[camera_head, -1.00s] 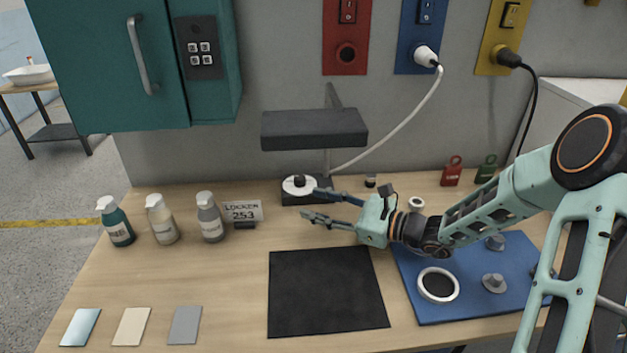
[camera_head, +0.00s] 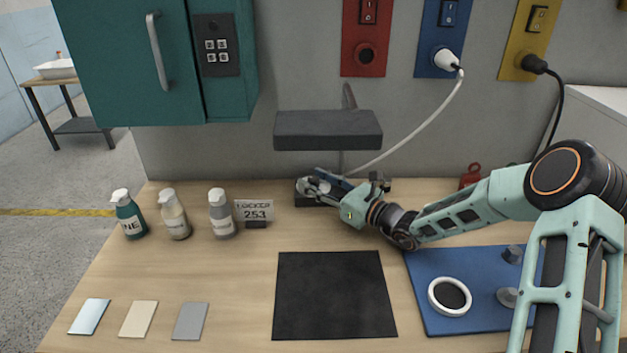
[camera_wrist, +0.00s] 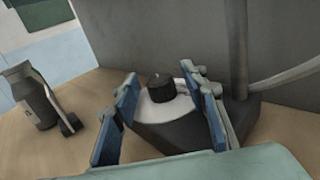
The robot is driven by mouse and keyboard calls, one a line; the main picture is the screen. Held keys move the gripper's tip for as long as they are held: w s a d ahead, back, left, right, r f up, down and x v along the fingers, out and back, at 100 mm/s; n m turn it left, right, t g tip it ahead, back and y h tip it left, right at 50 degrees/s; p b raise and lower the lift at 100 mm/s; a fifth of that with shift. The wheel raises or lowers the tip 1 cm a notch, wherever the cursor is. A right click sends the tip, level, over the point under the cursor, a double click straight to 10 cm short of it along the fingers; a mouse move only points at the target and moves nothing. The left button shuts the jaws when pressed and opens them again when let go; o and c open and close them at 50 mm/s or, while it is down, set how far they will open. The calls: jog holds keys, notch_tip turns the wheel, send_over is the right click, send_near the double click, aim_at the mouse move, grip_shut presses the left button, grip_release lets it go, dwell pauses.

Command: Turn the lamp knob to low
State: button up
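The lamp has a dark box-shaped shade (camera_head: 328,130) on a thin post at the back of the bench. Its dark base (camera_wrist: 165,134) carries a pale round dial (camera_wrist: 172,105) with a black knob (camera_wrist: 161,88) on top. My gripper (camera_wrist: 163,83) is open, with one blue-padded finger on each side of the knob and gaps visible between. Whether the fingertips are down at the knob's height is hard to tell. In the head view my gripper (camera_head: 312,183) covers the knob and most of the base. The dial's marks are not readable.
The shade overhangs the base closely. A white cord (camera_head: 425,120) runs from the lamp to a plug in the blue wall panel (camera_head: 425,60). Several pump bottles (camera_head: 174,215) and a locker sign (camera_head: 254,212) stand left. A black mat (camera_head: 335,295) lies in front, a blue mat (camera_head: 430,320) right.

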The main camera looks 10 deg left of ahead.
jog(key=shift+w+a, duration=0.2)
jog(key=shift+a, duration=0.15)
jog(key=shift+c, duration=0.3)
grip_shut()
